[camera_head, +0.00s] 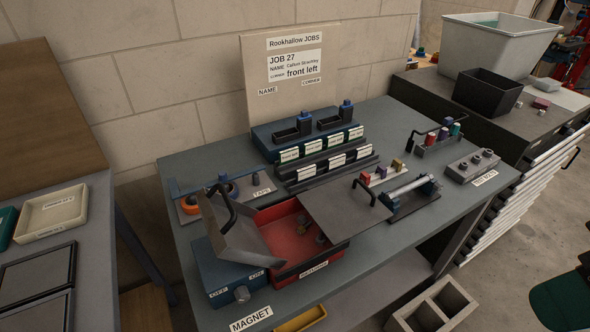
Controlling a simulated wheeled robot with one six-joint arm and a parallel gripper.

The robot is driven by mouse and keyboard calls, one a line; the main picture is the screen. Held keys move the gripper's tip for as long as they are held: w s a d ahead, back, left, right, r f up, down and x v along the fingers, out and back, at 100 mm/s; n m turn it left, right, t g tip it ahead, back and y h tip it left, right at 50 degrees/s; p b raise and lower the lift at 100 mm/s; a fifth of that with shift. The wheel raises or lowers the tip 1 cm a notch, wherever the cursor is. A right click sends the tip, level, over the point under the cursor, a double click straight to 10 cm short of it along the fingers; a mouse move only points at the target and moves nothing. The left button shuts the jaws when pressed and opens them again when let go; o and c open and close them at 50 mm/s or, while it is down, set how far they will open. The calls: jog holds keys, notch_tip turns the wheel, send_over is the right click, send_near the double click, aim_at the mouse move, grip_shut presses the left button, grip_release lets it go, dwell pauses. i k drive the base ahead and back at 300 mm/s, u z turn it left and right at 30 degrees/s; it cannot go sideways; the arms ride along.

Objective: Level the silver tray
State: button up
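A silver-grey tray (238,242) with a black arched handle (224,203) is at the left front of the workbench. It is steeply tilted, and rests over or against the blue magnet box (228,283) and the left side of a red bin (284,233). What supports it underneath is hidden. A flat grey plate (342,210), also with a black handle, lies about level over the right part of the red bin. My gripper is not in view.
The blue box has ON and OFF labels and a grey knob (242,294). Several small dark parts lie in the red bin. Card racks (326,164) stand behind, and a tool rack (437,137) and rivet block (473,165) are at right. The bench's left front (187,248) is bare.

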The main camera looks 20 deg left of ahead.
aim_at(234, 234)
jog(key=z, duration=0.05)
jog(key=k, duration=0.65)
jog(key=u, duration=1.2)
jog(key=i, duration=0.5)
